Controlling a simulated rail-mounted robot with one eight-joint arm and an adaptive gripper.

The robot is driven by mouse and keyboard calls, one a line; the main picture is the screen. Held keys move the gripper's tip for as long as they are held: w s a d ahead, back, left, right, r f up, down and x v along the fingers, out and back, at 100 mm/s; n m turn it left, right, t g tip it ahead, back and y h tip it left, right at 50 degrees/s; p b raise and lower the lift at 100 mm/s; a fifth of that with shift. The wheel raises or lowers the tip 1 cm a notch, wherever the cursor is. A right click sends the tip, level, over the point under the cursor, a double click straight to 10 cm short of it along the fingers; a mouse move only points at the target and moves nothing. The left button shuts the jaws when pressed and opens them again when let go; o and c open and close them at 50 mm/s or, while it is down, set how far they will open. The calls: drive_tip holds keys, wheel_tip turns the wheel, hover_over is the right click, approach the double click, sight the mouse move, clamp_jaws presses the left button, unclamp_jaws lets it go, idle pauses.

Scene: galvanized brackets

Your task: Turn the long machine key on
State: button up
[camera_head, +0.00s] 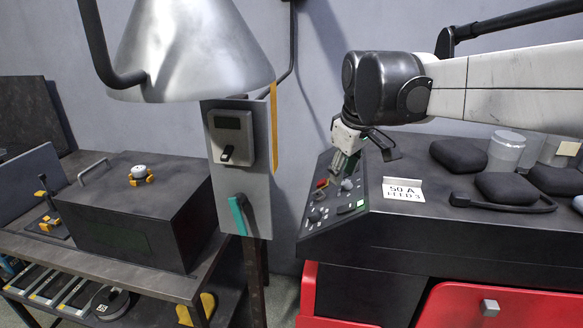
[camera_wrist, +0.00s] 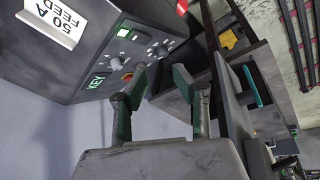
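The sloped dark control panel (camera_head: 316,224) is on the front left of the machine at right. A green KEY label (camera_wrist: 97,81) is lit on this panel in the wrist view. Beside it are an orange-red button (camera_wrist: 127,76) and a small grey part near the left fingertip, perhaps the key; its shape is unclear. My gripper (camera_head: 345,170) is over the panel's upper part, pointing down at it. In the wrist view, the two fingers of my gripper (camera_wrist: 161,74) are apart with nothing visible held between them. Contact with the panel cannot be told.
A white "50 A FEED 3" card (camera_head: 403,190) and black pads (camera_head: 505,188) are on the machine top. A grey post box with a teal handle (camera_head: 238,215) stands left of the panel. A bench with a dark box (camera_head: 130,215) is farther left.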

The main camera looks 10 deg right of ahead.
drive_tip(key=w+n+g+p, duration=0.2)
drive_tip(key=w+n, duration=0.2)
drive_tip(key=w, duration=0.9)
drive_tip(key=n+g+p, duration=0.1)
drive_tip(key=n+g, duration=0.1)
drive_tip(key=n, duration=0.1)
hover_over(319, 195)
wheel_tip(319, 195, down, 6)
drive_tip(key=f, duration=0.4)
drive_tip(key=f+p, duration=0.1)
drive_tip(key=f, duration=0.8)
drive_tip(key=shift+w+a+f+p, duration=0.1)
drive_tip(key=shift+w+f+p, duration=0.15)
drive_tip(key=shift+w+p, duration=0.05)
clamp_jaws()
